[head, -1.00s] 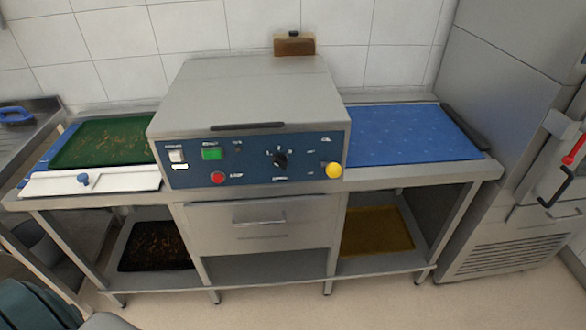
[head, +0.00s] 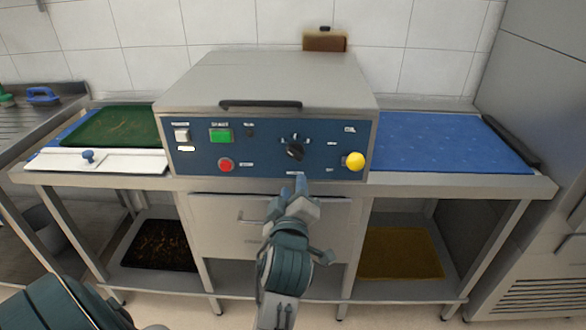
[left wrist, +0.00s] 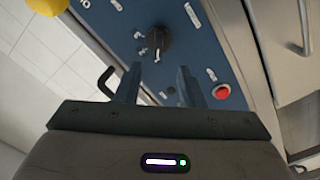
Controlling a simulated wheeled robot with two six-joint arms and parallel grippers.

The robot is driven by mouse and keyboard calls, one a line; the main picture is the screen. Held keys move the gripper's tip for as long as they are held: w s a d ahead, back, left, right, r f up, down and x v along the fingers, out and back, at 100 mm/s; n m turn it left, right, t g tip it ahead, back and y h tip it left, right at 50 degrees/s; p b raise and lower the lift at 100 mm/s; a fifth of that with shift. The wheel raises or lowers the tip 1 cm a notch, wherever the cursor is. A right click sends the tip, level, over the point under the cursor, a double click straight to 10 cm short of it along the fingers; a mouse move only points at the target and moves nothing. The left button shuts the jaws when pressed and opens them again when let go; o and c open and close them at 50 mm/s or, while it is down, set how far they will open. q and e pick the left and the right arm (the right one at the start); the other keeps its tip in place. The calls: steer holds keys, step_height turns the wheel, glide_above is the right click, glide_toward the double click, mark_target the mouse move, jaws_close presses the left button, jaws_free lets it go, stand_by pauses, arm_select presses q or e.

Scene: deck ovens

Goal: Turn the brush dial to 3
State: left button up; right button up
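The dial is a black knob (head: 295,151) with small white marks around it, on the blue front panel right of centre. It also shows in the left wrist view (left wrist: 158,43), just beyond my fingertips. A pale pointer mark shows on it, but the label it points at is too small to read. My left gripper (head: 288,193) is just below and in front of the dial in the head view. In the left wrist view the gripper (left wrist: 157,80) is open, its fingers apart and empty, not around the knob. My right gripper is not in view.
On the same panel are a red button (head: 226,165), a green switch (head: 221,135), a white switch (head: 181,135) and a yellow knob (head: 355,161) right of the dial. A dark handle bar (head: 260,105) runs along the lid above. A drawer (head: 222,222) lies below.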

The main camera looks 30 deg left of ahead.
mark_target(293, 155)
arm_select(q)
steer(key=x, duration=0.7)
steer(key=r+x, duration=0.1)
steer(key=x, duration=0.2)
steer(key=shift+a+p, duration=0.3)
steer(key=shift+a, duration=0.05)
jaws_close()
